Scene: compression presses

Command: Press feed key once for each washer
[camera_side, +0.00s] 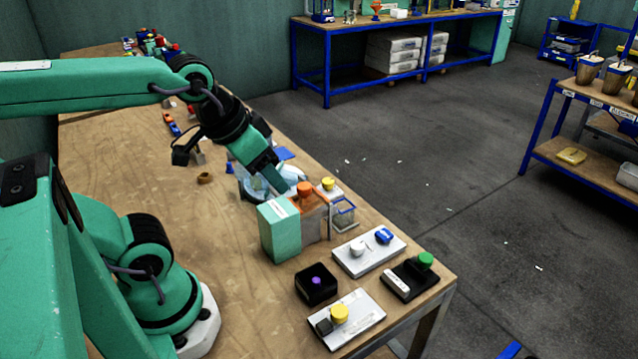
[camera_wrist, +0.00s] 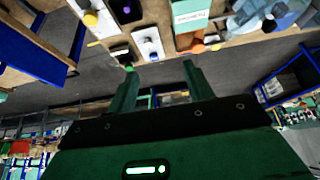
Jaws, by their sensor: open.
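My gripper (camera_side: 277,183) reaches down behind a pale green box (camera_side: 281,231) with a label too small to read; nothing shows between its fingers. In the wrist view its two fingers (camera_wrist: 160,75) stand apart. I cannot tell which button is the feed key. Candidates are a yellow button (camera_side: 340,313) on a white plate, a purple button (camera_side: 316,281) on a black box, a green button (camera_side: 425,259) on a black base, and a yellow button (camera_side: 328,184) beyond the box. A small brown ring (camera_side: 204,178) lies on the bench, possibly a washer.
An orange-topped container (camera_side: 308,214) and a small wire basket (camera_side: 343,215) stand close by the green box. A white plate (camera_side: 368,253) carries a white knob and a blue part. The left-middle of the wooden bench (camera_side: 130,165) is clear.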

